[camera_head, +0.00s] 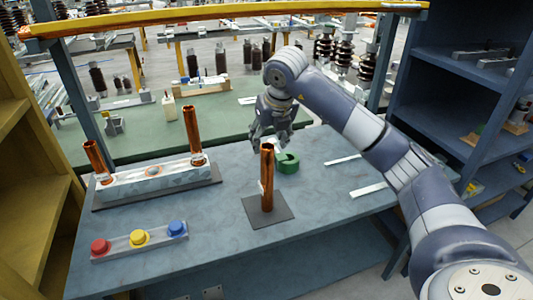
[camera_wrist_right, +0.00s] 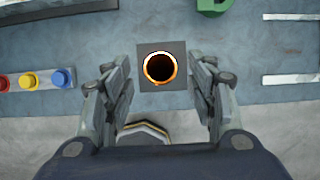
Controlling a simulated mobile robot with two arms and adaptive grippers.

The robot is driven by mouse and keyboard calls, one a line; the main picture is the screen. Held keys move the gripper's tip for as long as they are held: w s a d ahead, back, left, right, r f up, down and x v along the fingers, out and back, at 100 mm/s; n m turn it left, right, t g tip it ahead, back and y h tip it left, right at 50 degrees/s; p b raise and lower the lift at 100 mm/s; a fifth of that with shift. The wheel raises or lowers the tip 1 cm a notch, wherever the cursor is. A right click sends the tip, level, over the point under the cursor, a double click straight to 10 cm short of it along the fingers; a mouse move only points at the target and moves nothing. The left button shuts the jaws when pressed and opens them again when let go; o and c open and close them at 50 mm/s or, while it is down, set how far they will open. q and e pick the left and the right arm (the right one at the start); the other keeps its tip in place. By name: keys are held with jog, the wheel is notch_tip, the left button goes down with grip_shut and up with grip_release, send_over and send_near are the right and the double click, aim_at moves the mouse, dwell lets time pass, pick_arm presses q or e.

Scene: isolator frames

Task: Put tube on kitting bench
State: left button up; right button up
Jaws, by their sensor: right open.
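A copper-coloured tube (camera_head: 267,180) stands upright on a dark square plate (camera_head: 284,213) on the blue-grey kitting bench (camera_head: 215,235). In the right wrist view the tube (camera_wrist_right: 160,67) shows end-on, its dark round opening lying between the fingertips. My right gripper (camera_head: 268,142) is open and empty, pointing down close to the tube's top. In the right wrist view its fingers (camera_wrist_right: 159,72) are spread on both sides of the tube, with gaps to it. Two more copper tubes (camera_head: 193,135) (camera_head: 95,159) stand upright in a pale fixture (camera_head: 150,180) at the left. My left gripper is not in view.
A green ring-like part (camera_head: 288,163) lies behind the tube. A strip with red (camera_head: 100,247), yellow (camera_head: 139,238) and blue (camera_head: 177,228) buttons lies at the front left. Pale strips (camera_head: 368,189) lie at the right. A blue shelf (camera_head: 455,90) stands right, a yellow one (camera_head: 20,170) left.

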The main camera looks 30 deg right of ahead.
jog(key=shift+v, duration=1.9)
